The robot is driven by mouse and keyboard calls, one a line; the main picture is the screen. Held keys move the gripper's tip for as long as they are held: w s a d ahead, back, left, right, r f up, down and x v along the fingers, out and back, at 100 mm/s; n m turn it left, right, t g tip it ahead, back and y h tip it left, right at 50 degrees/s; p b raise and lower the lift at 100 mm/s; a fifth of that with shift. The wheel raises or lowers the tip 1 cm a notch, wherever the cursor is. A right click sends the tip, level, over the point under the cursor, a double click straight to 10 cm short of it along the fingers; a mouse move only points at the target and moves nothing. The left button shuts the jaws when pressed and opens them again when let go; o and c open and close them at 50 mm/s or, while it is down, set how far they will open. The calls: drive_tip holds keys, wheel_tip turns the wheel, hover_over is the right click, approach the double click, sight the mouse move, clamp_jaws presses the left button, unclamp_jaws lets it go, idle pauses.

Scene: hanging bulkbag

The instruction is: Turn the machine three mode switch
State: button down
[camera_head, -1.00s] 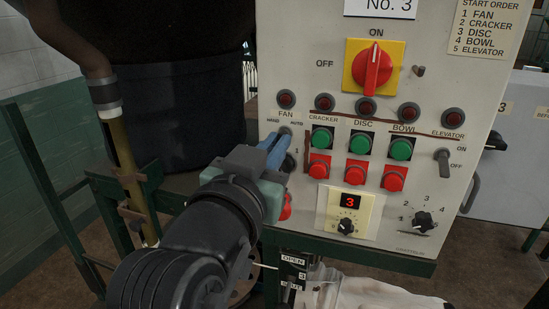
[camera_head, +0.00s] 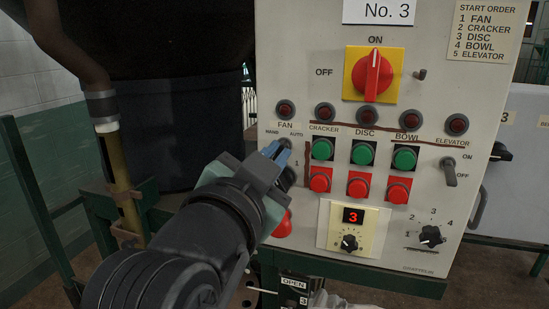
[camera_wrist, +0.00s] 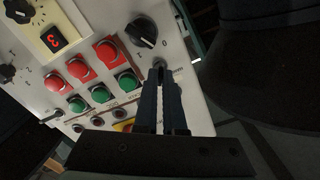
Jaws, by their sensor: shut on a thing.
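The white No. 3 control panel (camera_head: 300,60) stands in front of me. A small HAND/AUTO switch (camera_head: 284,144) sits under the FAN label at its left. My gripper (camera_head: 277,151) reaches it from the lower left, with blue fingers drawn together. In the wrist view my gripper (camera_wrist: 160,78) is shut on the small switch (camera_wrist: 159,67), whose shape is mostly hidden between the fingertips. I cannot tell which way the switch points. A black knob (camera_wrist: 142,32) lies just past the fingertips; in the head view it is mostly hidden behind the gripper.
Green buttons (camera_head: 363,153) and red buttons (camera_head: 358,187) are right of the gripper. A red mushroom button (camera_head: 283,223) is just below it. The red main switch (camera_head: 373,75) stands upright at ON. A dark drum (camera_head: 175,120) and green frame (camera_head: 40,200) stand left.

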drive_tip(key=c, duration=1)
unclamp_jaws()
drive_tip(key=shift+s, duration=0.1)
drive_tip(key=b+v, duration=0.6)
drive_tip(key=v, duration=0.6)
drive_tip(key=shift+s, duration=0.4)
drive_tip(key=shift+a+r, duration=0.1)
